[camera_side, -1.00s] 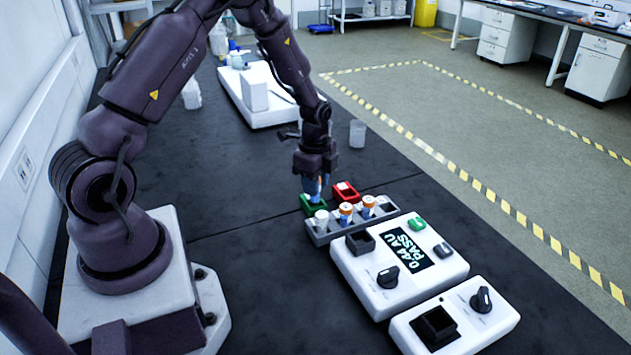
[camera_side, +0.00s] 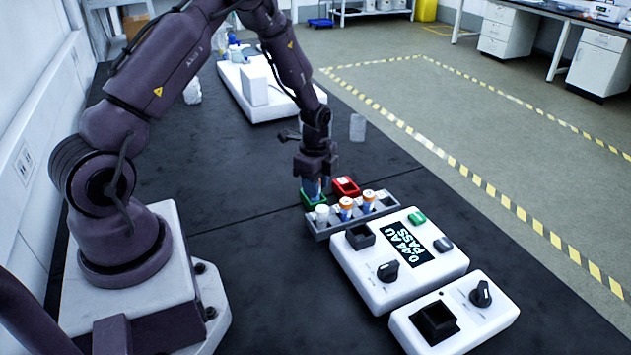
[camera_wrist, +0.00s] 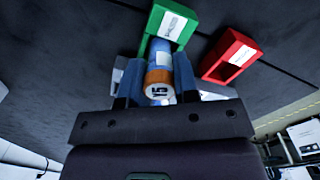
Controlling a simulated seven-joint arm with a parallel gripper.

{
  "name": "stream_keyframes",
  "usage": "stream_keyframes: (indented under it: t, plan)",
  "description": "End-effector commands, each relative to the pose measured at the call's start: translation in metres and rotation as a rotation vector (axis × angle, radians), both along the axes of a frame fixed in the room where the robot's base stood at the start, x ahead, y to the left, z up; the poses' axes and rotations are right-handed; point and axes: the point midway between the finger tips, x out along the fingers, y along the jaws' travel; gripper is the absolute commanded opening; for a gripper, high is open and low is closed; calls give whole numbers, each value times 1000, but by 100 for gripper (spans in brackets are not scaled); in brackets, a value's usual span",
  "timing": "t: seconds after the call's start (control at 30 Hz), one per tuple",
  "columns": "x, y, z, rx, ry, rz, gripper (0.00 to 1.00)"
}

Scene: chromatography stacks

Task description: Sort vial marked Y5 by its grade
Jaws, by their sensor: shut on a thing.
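The vial marked Y5 (camera_wrist: 159,80) has an orange cap and a blue body, and its label reads Y5 in the wrist view. My gripper (camera_side: 315,186) is shut on it, with a finger on either side of the cap. The vial's lower end reaches the green bin (camera_wrist: 172,24); the bin also shows under my gripper in the side view (camera_side: 309,200). I cannot tell whether the vial touches the bin floor. The red bin (camera_side: 345,187) stands just right of the green one. The analyser (camera_side: 400,262) shows "0.44 AU PASS" on its screen (camera_side: 409,244).
A grey rack (camera_side: 322,230) in front of the bins holds several capped vials, two of them orange-capped. A second white box with a dial and black socket (camera_side: 455,318) stands nearer. A white instrument (camera_side: 262,90) and a clear cup (camera_side: 357,128) stand behind.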

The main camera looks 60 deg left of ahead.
Motion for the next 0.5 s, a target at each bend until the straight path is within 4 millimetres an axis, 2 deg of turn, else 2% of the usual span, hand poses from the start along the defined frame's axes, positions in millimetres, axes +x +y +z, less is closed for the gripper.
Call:
stream_keyframes:
  t: [0.5]
  plan:
    - [0, 0, -7, 0, -1, 0, 2]
